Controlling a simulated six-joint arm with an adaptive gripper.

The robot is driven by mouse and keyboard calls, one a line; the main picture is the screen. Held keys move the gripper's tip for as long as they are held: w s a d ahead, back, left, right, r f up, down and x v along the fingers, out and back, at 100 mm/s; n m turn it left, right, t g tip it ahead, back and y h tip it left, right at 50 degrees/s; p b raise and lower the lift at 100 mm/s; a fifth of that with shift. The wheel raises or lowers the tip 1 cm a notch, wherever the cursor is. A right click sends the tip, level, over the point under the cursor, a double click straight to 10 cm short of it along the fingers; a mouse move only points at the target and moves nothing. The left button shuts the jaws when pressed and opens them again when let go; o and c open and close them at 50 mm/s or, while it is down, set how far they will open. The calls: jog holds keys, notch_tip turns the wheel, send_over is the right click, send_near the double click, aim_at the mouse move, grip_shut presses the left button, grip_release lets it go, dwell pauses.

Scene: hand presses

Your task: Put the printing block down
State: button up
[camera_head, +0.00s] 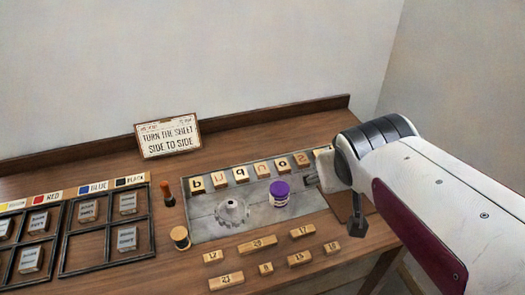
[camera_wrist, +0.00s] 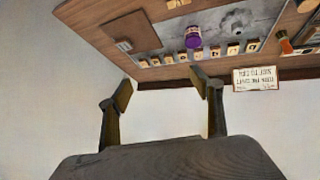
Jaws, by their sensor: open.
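Several pale wooden printing blocks with dark letters stand in a row along the back edge of a grey metal plate (camera_head: 205,222); one block (camera_head: 241,175) sits left of the middle. The right-end block (camera_head: 322,152) is partly hidden by my gripper. The row also shows in the wrist view, with one block (camera_wrist: 215,51) near its middle. My gripper (camera_head: 336,203) is at the plate's right end, above the table. In the wrist view my gripper (camera_wrist: 162,87) has its fingers wide apart, with nothing visible between them. I cannot tell which block the task means.
Several number blocks (camera_head: 258,244) lie in front. An orange-topped bottle (camera_head: 167,194), a spool (camera_head: 180,238), black-framed trays (camera_head: 107,228) and a sign (camera_head: 167,137) are left and behind.

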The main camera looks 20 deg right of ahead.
jog(key=s+a+f+n+g+y, duration=0.1)
jog(key=s+a+y, duration=0.2)
jog(key=s+a, duration=0.6)
jog(key=shift+s+a+f, duration=0.35)
jog(key=shift+s+a, duration=0.05)
jog(key=shift+a, duration=0.75)
jog(key=shift+c, duration=0.9)
jog(key=shift+w+d+n, duration=0.1)
jog(key=shift+w+n, duration=0.05)
jog(key=shift+n, duration=0.15)
